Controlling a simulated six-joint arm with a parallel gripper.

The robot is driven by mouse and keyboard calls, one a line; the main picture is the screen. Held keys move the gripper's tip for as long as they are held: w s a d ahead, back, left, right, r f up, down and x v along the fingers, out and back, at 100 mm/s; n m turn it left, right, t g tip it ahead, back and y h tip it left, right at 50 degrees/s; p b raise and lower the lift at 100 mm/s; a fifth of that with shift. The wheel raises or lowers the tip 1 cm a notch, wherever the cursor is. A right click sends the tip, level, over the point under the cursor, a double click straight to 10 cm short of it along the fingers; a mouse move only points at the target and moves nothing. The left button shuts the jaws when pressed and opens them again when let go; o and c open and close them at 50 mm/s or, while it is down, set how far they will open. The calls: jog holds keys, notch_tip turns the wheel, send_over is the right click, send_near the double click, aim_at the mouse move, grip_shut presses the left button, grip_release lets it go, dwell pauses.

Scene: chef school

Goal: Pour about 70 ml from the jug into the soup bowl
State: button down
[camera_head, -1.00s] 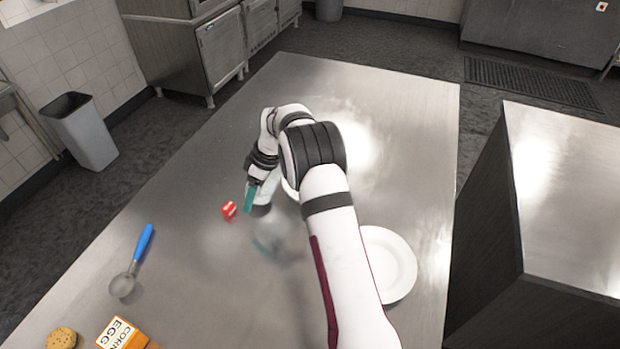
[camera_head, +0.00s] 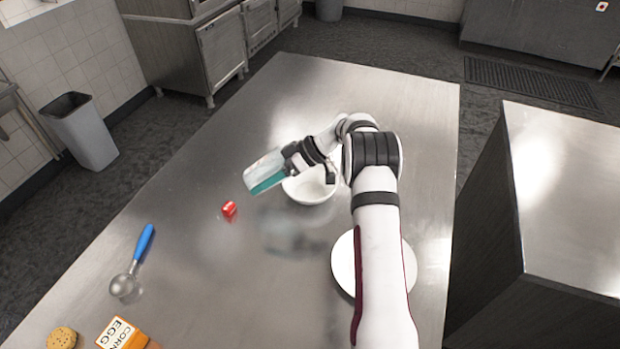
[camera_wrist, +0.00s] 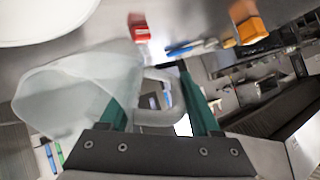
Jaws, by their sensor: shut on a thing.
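My gripper (camera_wrist: 158,108) is shut on the handle of a translucent pale jug (camera_wrist: 75,95), with its teal fingers on both sides of the handle. In the head view the jug (camera_head: 262,164) is held above the table, at the left rim of the white soup bowl (camera_head: 318,191). The jug looks tilted in the wrist view, but how far is hard to tell. No stream shows, and the liquid level cannot be made out. My wrist and arm cover the bowl's upper right part.
A red object (camera_head: 229,209) lies left of the bowl. A white plate (camera_head: 344,264) is partly behind my arm. A blue-handled scoop (camera_head: 135,262), an orange box (camera_head: 122,335) and a cookie (camera_head: 61,338) lie at the near left. The far table is clear.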

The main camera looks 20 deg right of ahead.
aim_at(280, 168)
jog(key=shift+d+r+y, duration=0.2)
jog(key=shift+r+y, duration=0.4)
jog(key=shift+y, duration=0.1)
jog(key=shift+s+d+r+t+y, duration=0.1)
jog(key=shift+d+r+t+y, duration=0.2)
jog(key=shift+r+y, duration=0.3)
jog(key=shift+s+d+r+y+p, duration=0.15)
jog(key=shift+d+r+y+p, duration=0.15)
jog(key=shift+d+y, duration=0.2)
jog(key=shift+s+d+r+y+p, duration=0.1)
jog(key=shift+d+r+y+p, duration=0.1)
jog(key=shift+d+y+p, duration=0.25)
dwell(1.4)
jog(key=a+f+h, duration=0.1)
jog(key=h, duration=0.1)
jog(key=a+f+h, duration=0.1)
jog(key=h, duration=0.1)
jog(key=a+f+h, duration=0.1)
jog(key=h, duration=0.1)
jog(key=shift+w+a+f+g, duration=0.1)
jog(key=shift+w+f+g, duration=0.2)
jog(key=shift+f+g, duration=0.1)
jog(key=shift+r+b, duration=0.1)
jog(key=shift+b, duration=0.25)
dwell(1.0)
